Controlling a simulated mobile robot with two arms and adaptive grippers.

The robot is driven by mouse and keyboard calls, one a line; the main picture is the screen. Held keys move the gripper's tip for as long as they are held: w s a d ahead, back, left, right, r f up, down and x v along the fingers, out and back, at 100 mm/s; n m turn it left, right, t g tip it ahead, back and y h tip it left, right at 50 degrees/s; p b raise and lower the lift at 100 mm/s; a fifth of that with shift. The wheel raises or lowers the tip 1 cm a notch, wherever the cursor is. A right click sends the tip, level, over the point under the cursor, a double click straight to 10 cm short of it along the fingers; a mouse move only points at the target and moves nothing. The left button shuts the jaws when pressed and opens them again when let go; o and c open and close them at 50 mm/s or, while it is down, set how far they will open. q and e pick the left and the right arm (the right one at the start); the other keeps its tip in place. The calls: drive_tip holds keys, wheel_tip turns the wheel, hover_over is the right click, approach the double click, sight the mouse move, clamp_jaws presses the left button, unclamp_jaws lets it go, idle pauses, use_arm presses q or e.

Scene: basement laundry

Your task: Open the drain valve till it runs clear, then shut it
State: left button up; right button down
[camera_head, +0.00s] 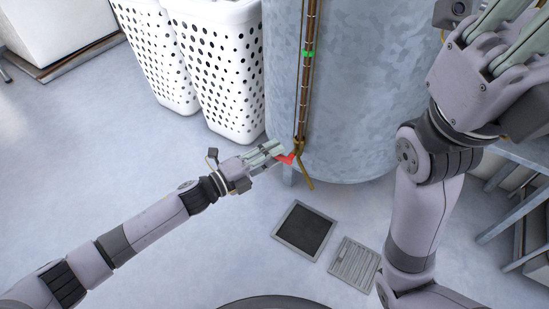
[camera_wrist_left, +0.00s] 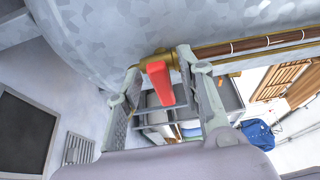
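The drain valve (camera_head: 300,146) is brass, low on the front of a galvanised tank (camera_head: 350,90), with a short spout pointing down. Its red lever handle (camera_head: 286,158) shows at my left gripper's tips. In the left wrist view the red handle (camera_wrist_left: 159,84) stands between the two fingers of my left gripper (camera_wrist_left: 160,72), with a gap on each side. The left gripper (camera_head: 278,153) is open around the handle. No water shows at the spout. My right gripper (camera_head: 505,40) is raised at the upper right; its fingertips are partly out of frame.
A vertical pipe with a green marker (camera_head: 308,53) runs up the tank above the valve. A dark square floor panel (camera_head: 305,230) and a slatted grate (camera_head: 355,264) lie in front. White perforated baskets (camera_head: 225,75) stand left of the tank. Metal shelving (camera_head: 520,185) is at right.

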use_arm(q)
drive_tip(key=shift+w+d, duration=0.25)
drive_tip(key=shift+d, duration=0.05)
clamp_jaws()
idle(0.4)
